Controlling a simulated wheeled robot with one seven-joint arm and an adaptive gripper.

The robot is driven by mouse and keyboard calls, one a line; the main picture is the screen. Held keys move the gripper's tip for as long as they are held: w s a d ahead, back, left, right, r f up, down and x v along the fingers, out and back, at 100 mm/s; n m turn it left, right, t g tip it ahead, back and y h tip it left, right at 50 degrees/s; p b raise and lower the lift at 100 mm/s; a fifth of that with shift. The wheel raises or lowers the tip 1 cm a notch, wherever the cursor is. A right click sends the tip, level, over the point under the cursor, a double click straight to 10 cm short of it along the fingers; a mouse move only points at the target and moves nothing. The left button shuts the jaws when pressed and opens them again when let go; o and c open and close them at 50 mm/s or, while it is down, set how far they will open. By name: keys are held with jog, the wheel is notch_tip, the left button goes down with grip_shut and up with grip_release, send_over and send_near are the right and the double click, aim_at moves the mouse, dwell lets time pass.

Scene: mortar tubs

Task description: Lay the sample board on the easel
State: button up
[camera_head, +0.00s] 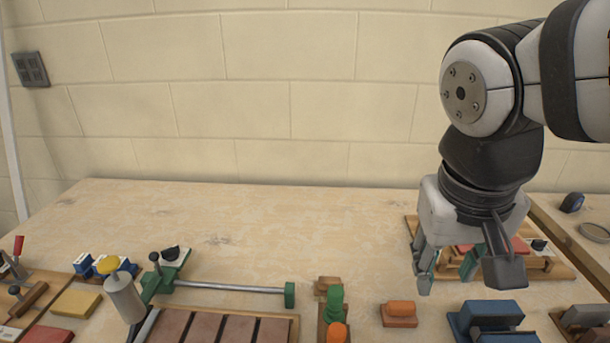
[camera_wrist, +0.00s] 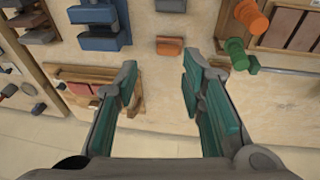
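My gripper (camera_head: 462,272) hangs over the right part of the workbench, fingers down and apart. In the wrist view, my gripper (camera_wrist: 160,78) has its two teal-padded fingers spread, with only bare bench between them. A wooden-framed board with brown tiles (camera_head: 206,324) lies at the front edge, cut off by the picture; its corner shows in the wrist view (camera_wrist: 291,25). A wooden piece with reddish tiles (camera_head: 562,268) is partly hidden behind my gripper; it also shows in the wrist view (camera_wrist: 82,88). I cannot tell which is the sample board or the easel.
A blue block (camera_head: 492,316) and an orange block (camera_head: 401,309) stand at the front right. A green-ended rod (camera_head: 225,287), an orange-and-green piece (camera_head: 335,310) and a grey cylinder (camera_head: 122,296) stand further left. The bench's middle and back (camera_head: 250,220) are clear up to the wall.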

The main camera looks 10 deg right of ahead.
jog(key=s+a+n+y, duration=0.1)
jog(key=s+a+f+n+t+y, duration=0.1)
jog(key=s+a, duration=0.1)
jog(key=shift+s+a+f+n+t, duration=0.15)
jog(key=shift+a+n+t, duration=0.15)
jog(key=shift+n, duration=0.1)
